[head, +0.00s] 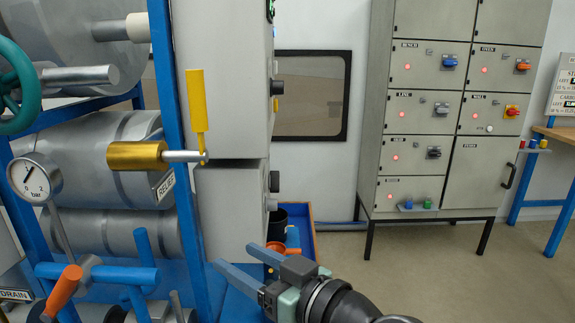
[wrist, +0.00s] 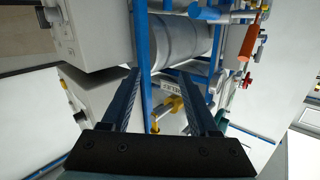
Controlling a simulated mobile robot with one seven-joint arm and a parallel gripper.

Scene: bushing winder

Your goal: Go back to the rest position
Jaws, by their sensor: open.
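My gripper (head: 238,275) is low in the middle of the head view, its two blue fingers apart and pointing left toward the blue frame. Nothing shows between the fingers. In the wrist view the gripper (wrist: 168,98) is also open, with the blue frame, grey rolls and a brass-coloured fitting beyond its fingers. The yellow lever (head: 198,100) stands upright on the relief valve, whose brass body (head: 138,156) is at the left of the head view. My gripper is below and right of this valve and appears apart from it.
A blue upright (head: 172,110) and grey boxes (head: 230,210) stand left of my gripper. A pressure gauge (head: 34,178) and an orange-handled valve (head: 62,291) are farther left. A grey switch cabinet (head: 415,150) stands behind at right. Open floor (head: 410,262) lies before it.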

